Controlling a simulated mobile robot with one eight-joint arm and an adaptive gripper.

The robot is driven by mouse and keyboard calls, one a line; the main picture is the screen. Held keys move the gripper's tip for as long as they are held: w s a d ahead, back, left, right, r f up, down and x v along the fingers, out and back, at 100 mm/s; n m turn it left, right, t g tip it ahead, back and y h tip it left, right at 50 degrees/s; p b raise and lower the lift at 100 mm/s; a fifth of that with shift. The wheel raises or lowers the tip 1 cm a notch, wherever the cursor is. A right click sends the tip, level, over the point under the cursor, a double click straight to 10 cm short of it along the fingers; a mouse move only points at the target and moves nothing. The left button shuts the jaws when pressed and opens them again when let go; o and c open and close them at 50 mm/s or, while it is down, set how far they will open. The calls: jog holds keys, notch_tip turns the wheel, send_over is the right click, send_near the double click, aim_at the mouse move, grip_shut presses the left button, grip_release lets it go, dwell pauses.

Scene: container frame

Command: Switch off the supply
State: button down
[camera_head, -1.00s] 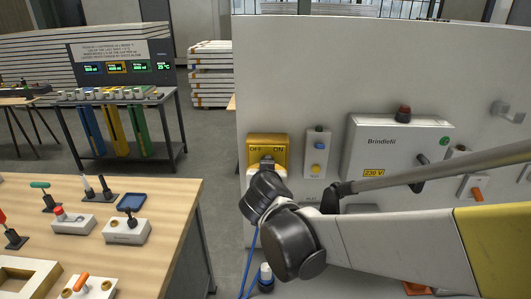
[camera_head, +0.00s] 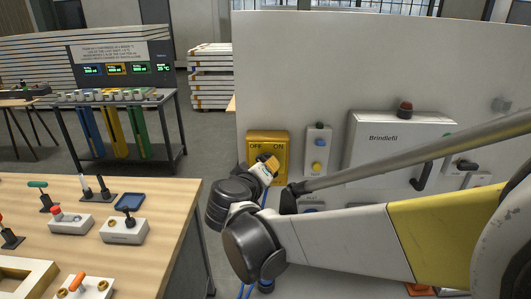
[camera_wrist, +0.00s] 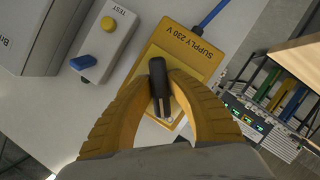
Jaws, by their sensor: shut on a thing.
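The yellow supply box (camera_head: 254,143) hangs on the pale panel, with OFF at its upper left and ON at its upper right. In the wrist view the box (camera_wrist: 190,62) reads "SUPPLY 230 V". My gripper (camera_head: 270,163) is at the box's lower right front, tilted up to the right. In the wrist view its yellow fingers (camera_wrist: 167,82) are shut around the black switch handle (camera_wrist: 158,82). The head view does not clearly show the handle behind the fingers, and I cannot tell its exact setting.
The larger grey "Brindlefil" box (camera_head: 385,155) is further right. A wooden bench (camera_head: 165,195) with several switches stands at lower left. A blue cable (camera_wrist: 211,14) leaves the supply box.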

jog(key=shift+d, duration=0.1)
dwell(0.3)
jog(key=c, duration=1.3)
grip_release()
jog(key=shift+n, duration=0.3)
jog(key=shift+s+a+r, duration=0.1)
jog(key=shift+s+a, duration=0.1)
jog(key=shift+s, duration=0.15)
jog(key=v, duration=1.1)
jog(key=shift+s, duration=0.1)
